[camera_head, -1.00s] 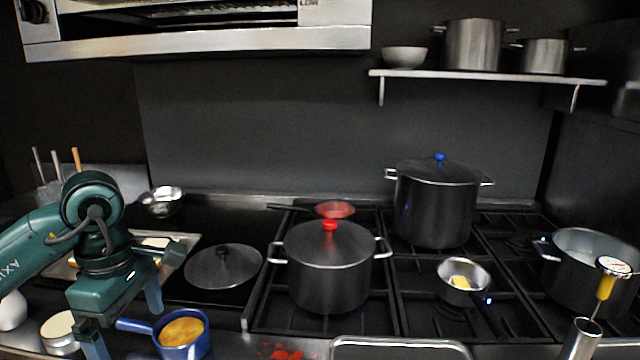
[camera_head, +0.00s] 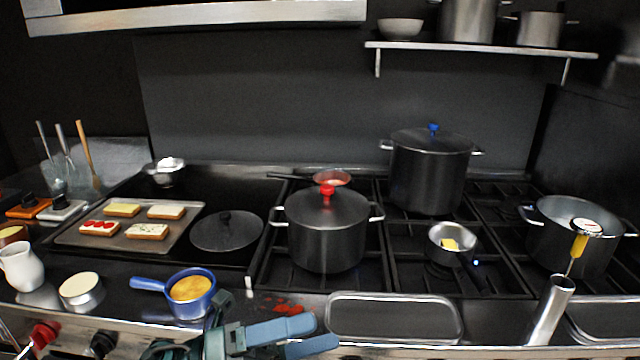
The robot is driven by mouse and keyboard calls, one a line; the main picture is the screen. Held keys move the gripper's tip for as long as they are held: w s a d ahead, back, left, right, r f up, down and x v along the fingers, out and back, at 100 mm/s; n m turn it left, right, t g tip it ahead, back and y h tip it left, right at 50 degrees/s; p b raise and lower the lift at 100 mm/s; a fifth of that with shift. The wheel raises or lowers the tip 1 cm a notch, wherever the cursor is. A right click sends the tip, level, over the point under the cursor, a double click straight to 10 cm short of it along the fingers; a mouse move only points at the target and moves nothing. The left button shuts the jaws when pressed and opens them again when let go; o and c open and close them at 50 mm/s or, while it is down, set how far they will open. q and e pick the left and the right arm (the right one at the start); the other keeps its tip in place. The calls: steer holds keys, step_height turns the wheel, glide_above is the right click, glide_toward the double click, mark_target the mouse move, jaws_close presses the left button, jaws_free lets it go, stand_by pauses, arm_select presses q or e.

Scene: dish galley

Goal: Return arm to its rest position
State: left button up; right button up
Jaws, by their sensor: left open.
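My left gripper (camera_head: 312,337) is low in the view, at the front edge of the counter below the blue saucepan. Its two blue-grey fingers point right and are apart, with nothing between them. The blue saucepan (camera_head: 192,304) with yellow-orange contents stands on the counter just above and left of it, apart from the fingers. Most of my left arm is below the picture edge. My right gripper does not show.
A tray (camera_head: 187,240) with several topped bread slices lies on the griddle beside a dark lid (camera_head: 227,231). A red-knobbed pot (camera_head: 327,238), a blue-knobbed pot (camera_head: 431,177) and an open pot (camera_head: 572,252) stand on the burners. An empty metal tray (camera_head: 394,318) lies in front.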

arm_select(q)
steer(key=w+a+f+n+t+y, duration=0.25)
steer(key=f+n+t+y, duration=0.25)
steer(key=n+t, duration=0.5)
steer(key=w+a+f+n+t+y, duration=0.2)
steer(key=a+f+n+t+y, duration=0.3)
steer(key=n, duration=1)
steer(key=s+a+f+n+y, duration=0.1)
steer(key=f+n+y, duration=0.2)
steer(key=f+n, duration=0.1)
steer(key=s+a+f+n+g+y, duration=0.1)
steer(key=s+a+f+n+y, duration=0.1)
steer(key=f, duration=0.4)
steer(key=shift+s+f+n+g+y+p, duration=0.15)
steer(key=shift+s+n+g+y+p, duration=0.15)
steer(key=shift+n+y, duration=0.45)
steer(key=s+f+n+g, duration=0.1)
steer(key=s+f, duration=0.1)
steer(key=f, duration=0.1)
steer(key=s+a+f+n+g+y, duration=0.1)
steer(key=s+f+n+g, duration=0.1)
steer(key=s+f, duration=0.1)
steer(key=s+a+f+n+g, duration=0.1)
steer(key=s+f+n, duration=0.1)
steer(key=s+f, duration=0.1)
steer(key=shift+s+f+y, duration=0.1)
steer(key=shift+y, duration=0.25)
steer(key=shift+c, duration=0.3)
